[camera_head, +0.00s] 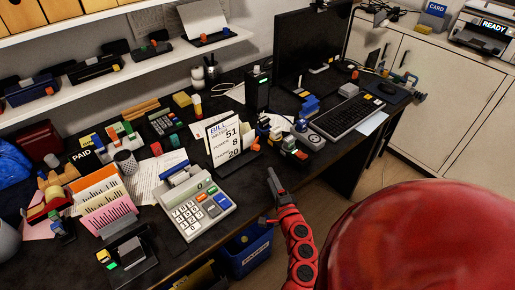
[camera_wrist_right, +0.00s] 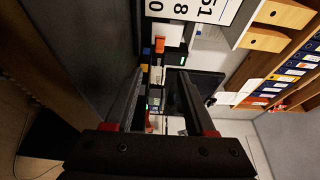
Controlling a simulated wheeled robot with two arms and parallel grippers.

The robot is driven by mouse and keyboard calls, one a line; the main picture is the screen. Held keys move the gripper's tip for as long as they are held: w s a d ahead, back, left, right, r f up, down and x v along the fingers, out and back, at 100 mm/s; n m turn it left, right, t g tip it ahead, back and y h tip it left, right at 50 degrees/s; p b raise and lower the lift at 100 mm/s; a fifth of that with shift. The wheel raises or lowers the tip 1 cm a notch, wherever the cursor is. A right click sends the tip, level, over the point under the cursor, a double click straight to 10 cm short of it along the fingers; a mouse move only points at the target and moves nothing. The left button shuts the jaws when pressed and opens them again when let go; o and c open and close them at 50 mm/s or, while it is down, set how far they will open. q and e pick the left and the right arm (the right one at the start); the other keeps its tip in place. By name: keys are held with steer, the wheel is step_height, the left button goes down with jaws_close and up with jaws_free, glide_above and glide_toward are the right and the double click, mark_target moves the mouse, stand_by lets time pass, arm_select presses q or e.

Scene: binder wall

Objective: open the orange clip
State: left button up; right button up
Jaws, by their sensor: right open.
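My right gripper (camera_head: 273,181) is in front of the desk's front edge, right of the calculator. In the right wrist view its two fingers (camera_wrist_right: 156,88) stand wide apart with nothing held between them. A small orange piece (camera_wrist_right: 160,45) shows beyond the fingertips, apart from them, beside a white block. In the head view an orange-red piece (camera_head: 302,154) sits on a small dark device near the desk's front edge, right of the gripper. I cannot tell for certain which orange piece is the clip, or whether it is open or shut. My left gripper is not in view.
A keyboard (camera_head: 346,116) and monitor (camera_head: 307,52) are to the right. A blue bin (camera_head: 247,250) stands below the desk edge. The desk is crowded.

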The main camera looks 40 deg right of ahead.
mark_target(258, 150)
steer(key=x, duration=1.4)
steer(key=shift+w+d+f, duration=0.1)
steer(key=shift+w, duration=0.2)
jaws_close()
